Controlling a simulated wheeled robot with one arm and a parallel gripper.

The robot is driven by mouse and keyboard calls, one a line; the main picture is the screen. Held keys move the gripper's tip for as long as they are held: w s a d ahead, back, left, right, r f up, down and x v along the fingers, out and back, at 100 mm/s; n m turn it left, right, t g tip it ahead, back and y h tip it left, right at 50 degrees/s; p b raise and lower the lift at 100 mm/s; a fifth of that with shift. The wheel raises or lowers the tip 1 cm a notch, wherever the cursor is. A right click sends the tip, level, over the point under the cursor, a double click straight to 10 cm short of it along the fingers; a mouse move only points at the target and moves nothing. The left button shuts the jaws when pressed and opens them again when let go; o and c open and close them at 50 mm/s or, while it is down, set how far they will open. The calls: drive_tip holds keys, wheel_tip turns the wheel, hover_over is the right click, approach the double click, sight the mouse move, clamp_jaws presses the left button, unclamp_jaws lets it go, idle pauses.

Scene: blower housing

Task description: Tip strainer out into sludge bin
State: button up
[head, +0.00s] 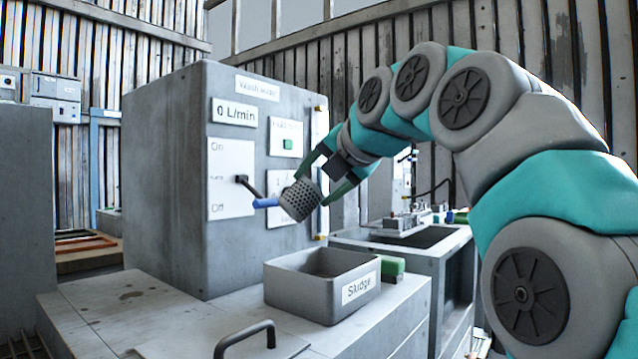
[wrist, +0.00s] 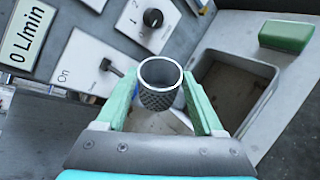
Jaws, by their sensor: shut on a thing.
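A grey perforated strainer (head: 299,200) is held tilted in the air by my gripper (head: 313,188), in front of the machine panel and above the sludge bin. In the wrist view the strainer (wrist: 160,97) sits between the two green fingers of my gripper (wrist: 161,80), its round rim facing the camera. The fingers are shut on its sides. I cannot make out any contents. The sludge bin (head: 300,292) is an open grey box labelled "Sludge" on the bench below. In the wrist view the bin (wrist: 240,60) lies right of the strainer.
The grey machine (head: 165,190) stands behind, its display reading 0 L/min. A dark lever (head: 248,187) and a blue cylinder (head: 268,202) stick out close to the strainer. A green block (head: 393,266) lies beside the bin. A black handle (head: 245,335) rises at the front.

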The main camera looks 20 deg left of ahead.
drive_tip(key=r+n+h+p, duration=0.1)
drive_tip(key=s+a+r+n+t+h+p, duration=0.1)
drive_tip(key=shift+s+a+r+n, duration=0.1)
drive_tip(key=shift+a+r+n, duration=0.15)
drive_tip(key=shift+r+n, duration=0.1)
drive_tip(key=shift+s+a+n+t, duration=0.2)
drive_tip(key=shift+a+n+t, duration=0.15)
drive_tip(key=shift+t, duration=0.15)
drive_tip(key=shift+s+a+r+n+t+h, duration=0.7)
drive_tip(key=shift+a+n+h, duration=0.25)
drive_tip(key=shift+n, duration=0.25)
drive_tip(key=shift+d, duration=0.1)
